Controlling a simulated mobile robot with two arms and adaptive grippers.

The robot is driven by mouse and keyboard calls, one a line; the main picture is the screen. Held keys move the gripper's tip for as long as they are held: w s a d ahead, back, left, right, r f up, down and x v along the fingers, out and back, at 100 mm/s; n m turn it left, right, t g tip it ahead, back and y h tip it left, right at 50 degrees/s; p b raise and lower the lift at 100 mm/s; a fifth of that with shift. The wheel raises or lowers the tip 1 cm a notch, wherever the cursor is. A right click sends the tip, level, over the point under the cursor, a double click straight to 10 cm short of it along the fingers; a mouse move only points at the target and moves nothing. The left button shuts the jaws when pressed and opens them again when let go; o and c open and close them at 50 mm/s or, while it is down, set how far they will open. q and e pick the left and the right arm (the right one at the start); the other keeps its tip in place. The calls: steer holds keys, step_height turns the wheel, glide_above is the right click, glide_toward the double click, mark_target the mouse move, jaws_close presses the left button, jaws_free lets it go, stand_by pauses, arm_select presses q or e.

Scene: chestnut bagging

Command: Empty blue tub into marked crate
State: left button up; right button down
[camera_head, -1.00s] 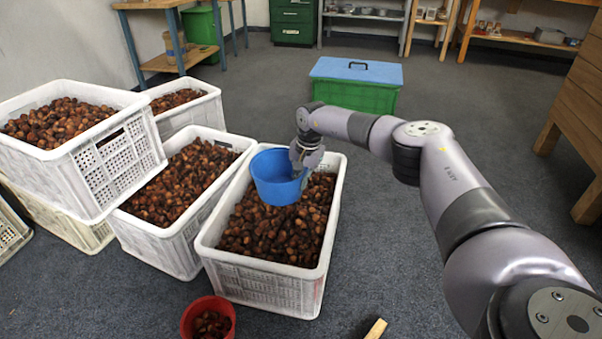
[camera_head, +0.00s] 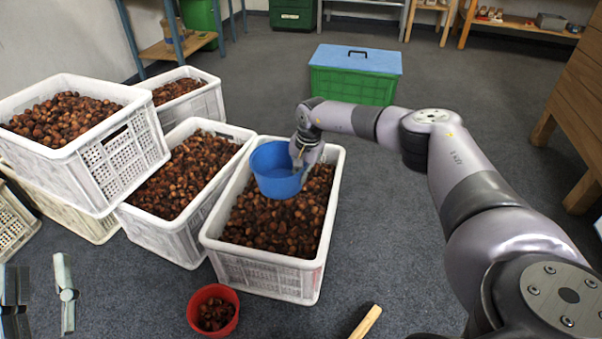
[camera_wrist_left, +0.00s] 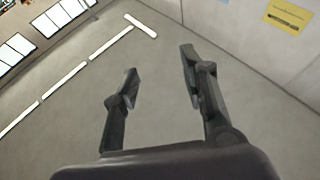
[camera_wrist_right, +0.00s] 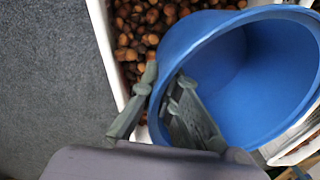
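The blue tub (camera_head: 272,184) is over the front white crate (camera_head: 262,259), which is full of chestnuts. My right gripper (camera_head: 300,155) is shut on the tub's rim; in the right wrist view its fingers (camera_wrist_right: 160,105) lie on either side of the rim. The visible inside of the tub (camera_wrist_right: 255,85) is bare blue, with no chestnuts in sight. I cannot tell whether its bottom touches the chestnuts. My left gripper (camera_head: 42,292) is at the lower left of the head view, open and empty, with fingers apart in the left wrist view (camera_wrist_left: 155,85). I cannot make out a clear crate marking.
Chestnut crates stand to the left: a middle one (camera_head: 172,240), an upper stacked one (camera_head: 115,165) and a back one (camera_head: 195,108). A red bucket (camera_head: 213,310) with chestnuts and a wooden handle (camera_head: 366,322) are in front. A green blue-lidded box (camera_head: 353,88) stands behind. Floor to the right is open.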

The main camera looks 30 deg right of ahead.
arm_select(q)
steer(key=s+a+f+g+y+p, duration=0.1)
steer(key=f+g+y+p, duration=0.1)
steer(key=f+g, duration=0.3)
steer(key=s+a+f+g+y+p, duration=0.1)
steer(key=f+g, duration=0.5)
steer(key=f, duration=0.7)
steer(key=shift+a+n+y+p, duration=0.3)
steer(key=shift+a+y+p, duration=0.2)
steer(key=shift+a+p, duration=0.05)
arm_select(e)
steer(key=shift+s+a+r, duration=0.25)
steer(key=shift+s+r, duration=0.15)
steer(key=shift+r, duration=0.15)
steer(key=shift+s+a+r, duration=0.25)
steer(key=shift+s+r, duration=0.1)
steer(key=shift+r, duration=0.15)
arm_select(q)
steer(key=shift+r, duration=0.1)
